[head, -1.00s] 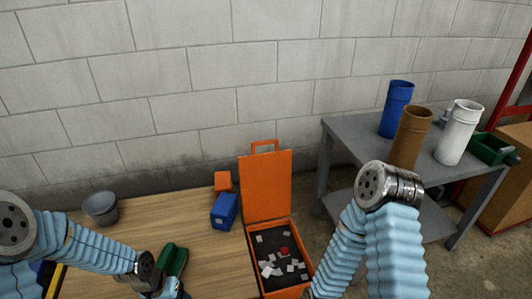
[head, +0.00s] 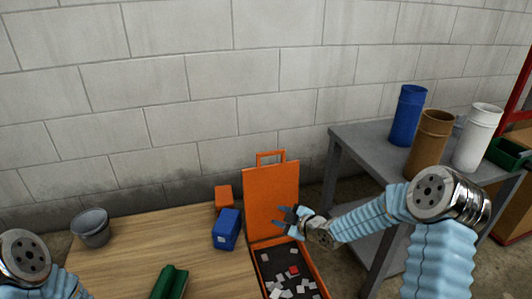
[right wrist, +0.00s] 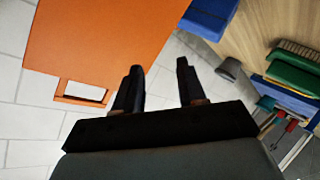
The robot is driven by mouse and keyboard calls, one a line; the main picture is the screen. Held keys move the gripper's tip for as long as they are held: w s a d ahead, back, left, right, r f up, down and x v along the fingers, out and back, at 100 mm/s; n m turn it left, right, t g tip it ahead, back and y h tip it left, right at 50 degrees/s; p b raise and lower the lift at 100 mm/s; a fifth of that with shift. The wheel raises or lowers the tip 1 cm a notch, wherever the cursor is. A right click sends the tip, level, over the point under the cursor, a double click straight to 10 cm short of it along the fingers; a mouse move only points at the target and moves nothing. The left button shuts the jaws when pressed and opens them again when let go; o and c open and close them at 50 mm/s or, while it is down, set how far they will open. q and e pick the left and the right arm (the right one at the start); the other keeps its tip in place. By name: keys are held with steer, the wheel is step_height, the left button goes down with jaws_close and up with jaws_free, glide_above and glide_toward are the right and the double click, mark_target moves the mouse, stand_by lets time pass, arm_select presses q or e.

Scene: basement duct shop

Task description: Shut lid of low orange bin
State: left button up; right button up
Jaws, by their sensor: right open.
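The low orange bin (head: 318,272) sits at the right end of the wooden table, with grey and white scraps and a red piece inside. Its orange lid (head: 268,190) stands open and upright at the back, with a loop handle (head: 270,156) on top. The lid (right wrist: 95,35) and its handle (right wrist: 82,93) also show in the right wrist view. My right gripper (head: 284,217) is open and empty, in front of the lid's lower right part and above the bin. Its two dark fingers (right wrist: 158,68) are spread in the wrist view. My left gripper is out of view.
A blue box (head: 226,230) and an orange block (head: 223,196) stand left of the bin. A grey bucket (head: 91,228) and a green object (head: 170,282) are farther left. A grey table (head: 365,137) with upright pipes stands right.

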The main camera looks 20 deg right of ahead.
mark_target(272, 154)
steer(key=w+d+r+n+t+y, duration=0.1)
steer(key=w+d+r+n+t, duration=0.15)
steer(key=r+n, duration=0.35)
steer(key=w+d+r+n+t, duration=0.1)
steer(key=w+d+r+n, duration=0.25)
steer(key=r, duration=0.55)
steer(key=shift+m, duration=0.25)
steer(key=x, duration=1.1)
steer(key=shift+w+a+f, duration=0.1)
steer(key=shift+w+f, duration=0.05)
steer(key=shift+f, duration=0.1)
steer(key=shift+w+a, duration=0.2)
steer(key=shift+w, duration=0.25)
steer(key=shift+f, duration=0.1)
jaws_close()
